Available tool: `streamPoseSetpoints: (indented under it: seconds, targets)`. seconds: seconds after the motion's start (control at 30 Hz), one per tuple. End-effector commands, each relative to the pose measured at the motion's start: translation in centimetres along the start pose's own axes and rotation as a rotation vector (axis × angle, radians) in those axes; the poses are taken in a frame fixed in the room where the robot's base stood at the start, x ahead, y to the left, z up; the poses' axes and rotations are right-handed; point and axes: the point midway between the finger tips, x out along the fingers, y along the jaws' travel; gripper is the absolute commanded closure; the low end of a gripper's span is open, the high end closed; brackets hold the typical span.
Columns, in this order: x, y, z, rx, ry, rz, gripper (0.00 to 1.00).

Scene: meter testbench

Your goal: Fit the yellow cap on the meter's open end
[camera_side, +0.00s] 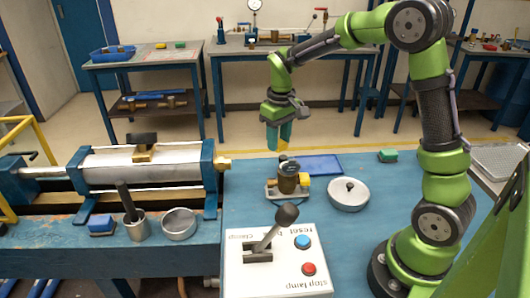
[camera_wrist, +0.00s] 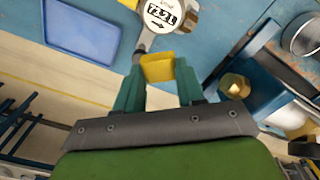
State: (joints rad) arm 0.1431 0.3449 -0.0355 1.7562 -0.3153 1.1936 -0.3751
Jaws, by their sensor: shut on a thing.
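The meter (camera_side: 287,180) stands on a small holder on the blue bench, with a brass body and a dark top. A yellow part (camera_side: 305,181) shows on its right side. In the wrist view the meter's round white dial (camera_wrist: 168,14) is at the top, with another bit of yellow (camera_wrist: 130,3) at its left. My gripper (camera_side: 279,146) points down above and behind the meter. In the wrist view its teal fingers (camera_wrist: 158,80) are shut on the yellow cap (camera_wrist: 157,67), which appears just below the dial. The meter's open end is not clear.
A control box (camera_side: 275,262) with a lever stands in front of the meter. A large cylinder rig (camera_side: 148,168) is at left, with a metal bowl (camera_side: 179,224) nearby.

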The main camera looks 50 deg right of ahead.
Motion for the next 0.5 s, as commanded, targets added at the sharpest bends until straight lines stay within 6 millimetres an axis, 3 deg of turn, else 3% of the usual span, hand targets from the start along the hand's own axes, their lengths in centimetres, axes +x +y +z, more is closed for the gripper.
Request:
streamPoseSetpoints:
  seconds: [0.5]
  targets:
    - [-0.7, -4.0, 1.5, 1.096, -0.008, 0.001, 0.89]
